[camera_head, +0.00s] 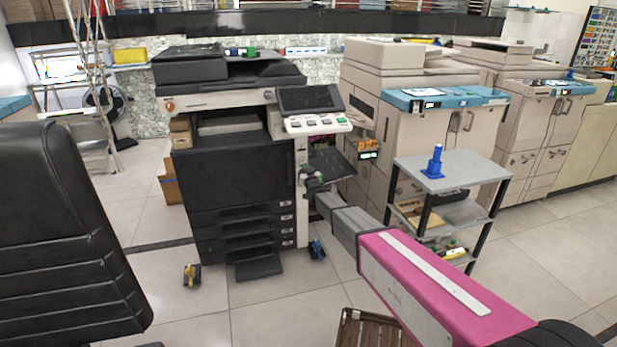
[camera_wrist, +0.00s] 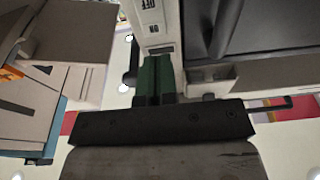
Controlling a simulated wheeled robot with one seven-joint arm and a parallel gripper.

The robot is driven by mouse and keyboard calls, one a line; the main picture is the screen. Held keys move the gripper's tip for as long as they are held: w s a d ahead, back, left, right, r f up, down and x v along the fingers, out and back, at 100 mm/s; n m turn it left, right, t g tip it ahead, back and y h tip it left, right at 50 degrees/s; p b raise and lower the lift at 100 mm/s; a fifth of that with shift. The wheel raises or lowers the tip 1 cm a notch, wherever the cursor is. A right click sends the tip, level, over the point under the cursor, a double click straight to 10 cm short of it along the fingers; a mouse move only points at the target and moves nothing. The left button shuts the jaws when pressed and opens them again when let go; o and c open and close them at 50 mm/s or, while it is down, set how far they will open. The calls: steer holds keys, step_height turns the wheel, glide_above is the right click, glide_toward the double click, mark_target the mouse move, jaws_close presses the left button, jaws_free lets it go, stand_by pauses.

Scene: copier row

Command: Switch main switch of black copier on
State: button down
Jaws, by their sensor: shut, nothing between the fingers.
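The black copier (camera_head: 235,165) stands in the middle of the head view, with a dark front, several drawers below and a tilted control panel on top. A narrow white panel (camera_head: 301,150) runs down its right front edge. In the wrist view this white panel (camera_wrist: 150,12) shows a label reading "OFF", with a small switch-like part (camera_wrist: 153,29) beside it. My gripper (camera_head: 307,172) is in front of this edge. Its green fingers (camera_wrist: 155,78) are shut and empty, close to the panel's end. I cannot tell whether they touch it, nor the switch position.
A grey cart (camera_head: 452,172) with a blue object (camera_head: 436,162) on top stands right of my arm. Beige copiers (camera_head: 395,80) stand behind it. A black chair (camera_head: 62,225) fills the left front.

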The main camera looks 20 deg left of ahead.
mark_target(302, 159)
steer(key=x, duration=0.4)
steer(key=shift+w+a, duration=0.25)
steer(key=shift+w, duration=0.05)
steer(key=shift+r, duration=0.1)
steer(key=shift+w+a+r+g, duration=0.15)
steer(key=shift+w+g, duration=0.1)
steer(key=shift+g, duration=0.25)
steer(key=s+d+r, duration=0.2)
steer(key=s+d, duration=0.5)
steer(key=s, duration=0.5)
steer(key=shift+d+r, duration=0.15)
steer(key=shift+r, duration=0.25)
